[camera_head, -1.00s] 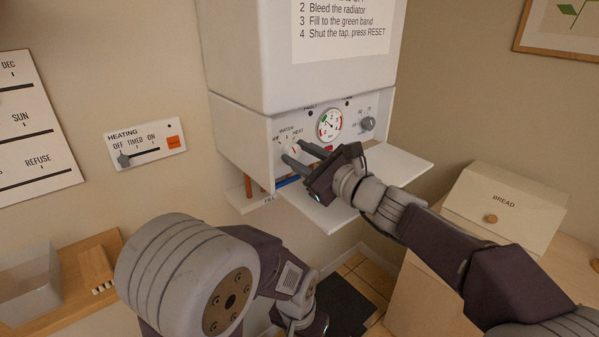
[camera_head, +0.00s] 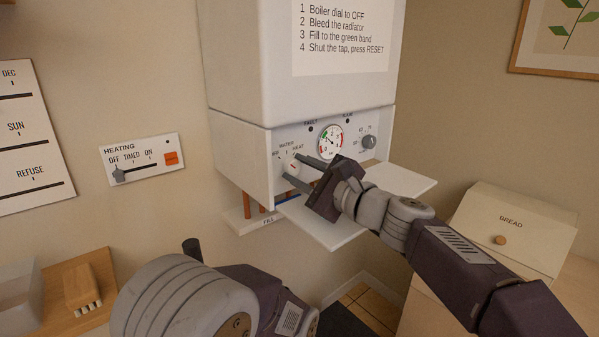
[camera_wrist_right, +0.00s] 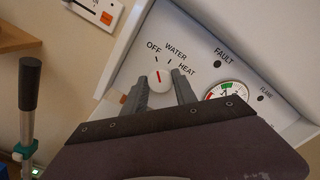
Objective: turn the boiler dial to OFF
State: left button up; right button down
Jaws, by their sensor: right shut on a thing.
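The boiler dial (camera_head: 293,168) is a small white round knob with a red line, low on the left of the boiler's front panel. It also shows in the right wrist view (camera_wrist_right: 160,77), under the labels OFF, WATER and HEAT. There its red line points up and slightly left, towards the OFF side. My right gripper (camera_head: 294,169) has its two grey fingers on either side of the knob and is shut on it; the fingers (camera_wrist_right: 161,86) hide part of its edge. My left arm shows at the bottom, but its gripper is out of the picture.
A pressure gauge (camera_head: 330,142) and a grey knob (camera_head: 369,142) sit right of the dial. An open white flap (camera_head: 345,228) juts out below the panel. A heating switch plate (camera_head: 141,159) is on the wall left. A bread box (camera_head: 513,228) stands at right.

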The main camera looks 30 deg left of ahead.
jog(key=c, duration=1)
grip_release()
jog(key=shift+s+d, duration=0.1)
jog(key=shift+d, duration=0.2)
jog(key=b+v, duration=0.2)
jog(key=v, duration=0.6)
jog(key=shift+s+d+b, duration=0.2)
jog(key=shift+d+b, duration=0.05)
jog(key=shift+b, duration=0.15)
